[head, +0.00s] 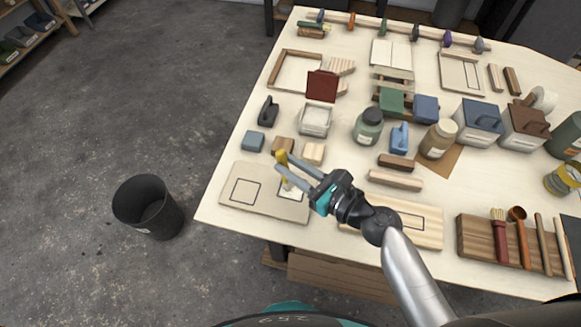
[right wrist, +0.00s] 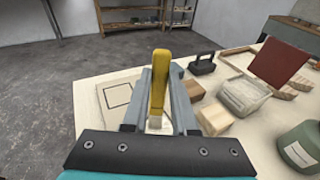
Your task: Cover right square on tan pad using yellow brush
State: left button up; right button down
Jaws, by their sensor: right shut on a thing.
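The tan pad (head: 267,203) lies at the near left corner of the table and also shows in the right wrist view (right wrist: 106,88). Its left square (head: 245,191) is a dark outline with a bare inside. Its right square (head: 295,193) is partly hidden by my right gripper, and a pale patch shows there. My right gripper (head: 284,168) is shut on the yellow brush (right wrist: 158,85), whose handle stands upright between the fingers. The brush top also shows in the head view (head: 281,156). I cannot tell whether the bristles touch the pad. My left gripper is out of view.
Wooden blocks (head: 313,153), a blue-grey block (head: 253,141) and a dark-handled tool (head: 268,111) sit just behind the pad. A wooden board (head: 425,226) lies to its right, under my arm. A rack (head: 475,240) holds several tools. A black bin (head: 148,207) stands on the floor at left.

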jog(key=shift+w+d+f, duration=0.15)
jog(key=shift+w+d, duration=0.15)
jog(key=shift+w, duration=0.25)
jog(key=shift+w+d, duration=0.2)
jog(key=shift+w, duration=0.3)
jog(key=shift+w+d, duration=0.2)
jog(key=shift+w, duration=0.3)
notch_tip(320, 180, up, 6)
jog(key=p, duration=0.6)
jog(key=shift+a, duration=0.1)
